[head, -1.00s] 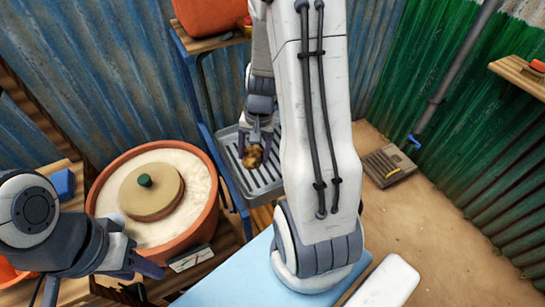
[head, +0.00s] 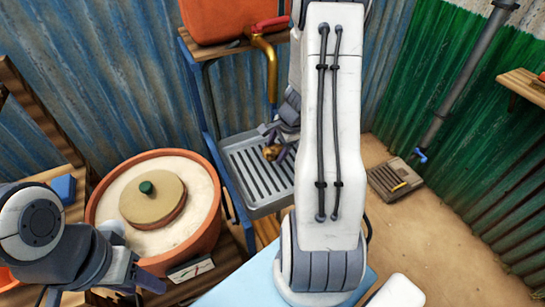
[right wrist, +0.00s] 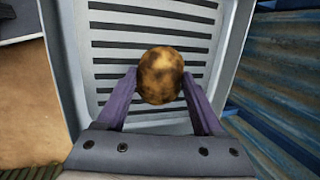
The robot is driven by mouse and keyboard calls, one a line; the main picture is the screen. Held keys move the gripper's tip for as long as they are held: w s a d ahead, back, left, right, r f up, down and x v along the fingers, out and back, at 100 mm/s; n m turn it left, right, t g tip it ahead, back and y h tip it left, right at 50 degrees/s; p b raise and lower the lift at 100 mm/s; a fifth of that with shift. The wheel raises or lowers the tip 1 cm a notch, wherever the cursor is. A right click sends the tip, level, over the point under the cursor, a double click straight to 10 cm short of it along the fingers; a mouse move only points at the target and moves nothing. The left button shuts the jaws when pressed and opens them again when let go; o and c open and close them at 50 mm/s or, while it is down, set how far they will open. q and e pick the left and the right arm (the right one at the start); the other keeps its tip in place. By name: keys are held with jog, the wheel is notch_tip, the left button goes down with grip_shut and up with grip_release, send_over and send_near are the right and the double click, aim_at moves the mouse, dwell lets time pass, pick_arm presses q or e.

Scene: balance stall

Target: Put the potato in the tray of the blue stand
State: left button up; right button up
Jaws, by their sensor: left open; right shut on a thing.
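The brown potato (head: 271,152) is between the fingers of my right gripper (head: 276,146), which is shut on it. The right wrist view shows the potato (right wrist: 160,75) held between the purple fingertips, over the grey slatted tray (right wrist: 206,12). In the head view the tray (head: 247,181) sits on the blue stand (head: 208,112). Whether the potato touches the slats I cannot tell. My left gripper (head: 138,282) is open and empty at the lower left, in front of the terracotta pot. My right arm hides part of the tray's right side.
A wide terracotta pot (head: 212,226) of pale sand with a round lid (head: 152,207) stands left of the tray. A brass tap (head: 268,68) and orange container (head: 225,18) are above the tray. A floor drain (head: 394,180) lies to the right, with bare floor around it.

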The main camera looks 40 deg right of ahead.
aim_at(273, 157)
jog(key=shift+w+f, duration=0.5)
jog(key=shift+w, duration=0.2)
jog(key=shift+f+b, duration=0.9)
jog(key=shift+f, duration=1)
jog(key=shift+f, duration=0.15)
jog(key=o, duration=1.5)
jog(key=shift+c, duration=0.2)
